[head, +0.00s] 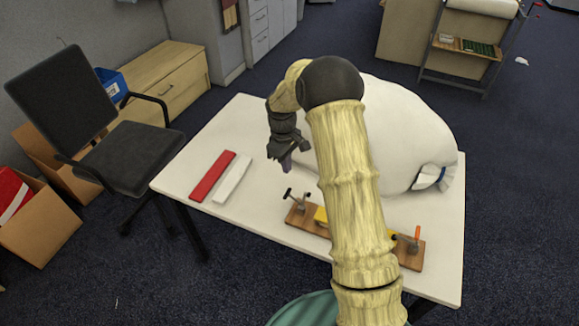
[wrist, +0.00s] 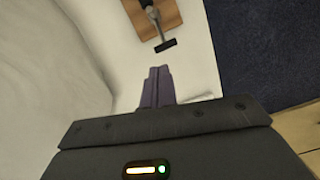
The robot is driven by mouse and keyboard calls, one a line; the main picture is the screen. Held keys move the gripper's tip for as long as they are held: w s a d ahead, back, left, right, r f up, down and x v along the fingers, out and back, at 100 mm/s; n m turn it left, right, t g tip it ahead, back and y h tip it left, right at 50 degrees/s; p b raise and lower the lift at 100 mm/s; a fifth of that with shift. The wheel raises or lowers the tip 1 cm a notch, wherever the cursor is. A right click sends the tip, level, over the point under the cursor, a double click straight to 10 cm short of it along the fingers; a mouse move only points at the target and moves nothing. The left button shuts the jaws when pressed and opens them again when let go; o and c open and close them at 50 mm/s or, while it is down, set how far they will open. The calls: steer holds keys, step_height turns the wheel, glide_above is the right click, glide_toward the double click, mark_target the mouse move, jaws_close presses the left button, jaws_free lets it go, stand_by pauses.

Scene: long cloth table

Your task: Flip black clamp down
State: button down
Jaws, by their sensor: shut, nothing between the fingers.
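The black clamp (head: 300,199) is mounted at the left end of a wooden board (head: 414,262) on the table. Its dark handle looks raised and tilted to the left. In the wrist view the clamp's black T-shaped end (wrist: 166,45) points toward my fingers, with a gap of white table between in the picture. My gripper (head: 286,164) hangs above the table, behind the clamp in the head view, apart from it. Its fingers (wrist: 158,72) are closed together with nothing between them. My arm hides the middle of the board.
A second clamp with an orange handle (head: 417,234) stands at the board's right end. A large white rounded bundle (head: 405,130) fills the table's back right. A red bar (head: 212,176) and a white bar (head: 232,180) lie at left. Table (head: 262,218) around the board's left end is clear.

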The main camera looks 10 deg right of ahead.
mark_target(289, 190)
steer(key=f, duration=0.5)
steer(key=f+p, duration=0.1)
steer(key=f, duration=0.1)
steer(key=shift+s+d+f, duration=0.2)
steer(key=shift+s+f, duration=0.05)
steer(key=shift+s, duration=0.15)
steer(key=s+d, duration=0.1)
steer(key=s+d+p, duration=0.1)
steer(key=shift+s+d+f, duration=0.35)
steer(key=shift+s+f, duration=0.05)
